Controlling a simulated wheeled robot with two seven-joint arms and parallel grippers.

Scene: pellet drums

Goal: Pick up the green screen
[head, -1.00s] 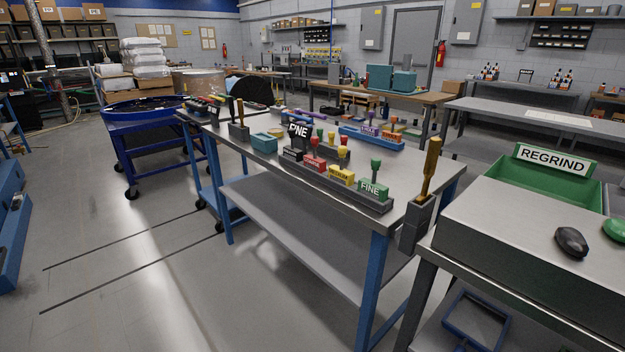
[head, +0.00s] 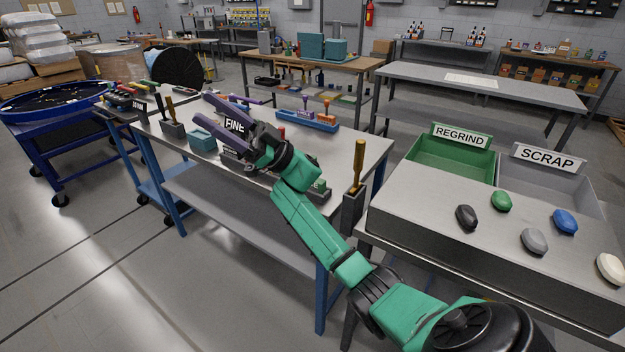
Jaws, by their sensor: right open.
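The green screen (head: 320,186), the one labelled FINE earlier, stands at the near right end of the dark rack on the metal table (head: 357,150). Only a small green part shows past my right arm; its handle and label are mostly hidden. My right arm reaches across the table and covers most of the rack and the other coloured screens. My right gripper (head: 214,125) is open and empty, its dark purple fingers pointing left. It is beyond the green screen, to the upper left in the picture, with the black FINE sign (head: 235,125) showing between the fingers. My left gripper is out of view.
A gold-handled tool (head: 358,165) stands in a grey holder at the table's right corner. A teal box (head: 202,139) and a blue tray (head: 308,121) are on the table. At right are the REGRIND bin (head: 430,163), the SCRAP bin (head: 575,190) and several coloured pellet-like lumps.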

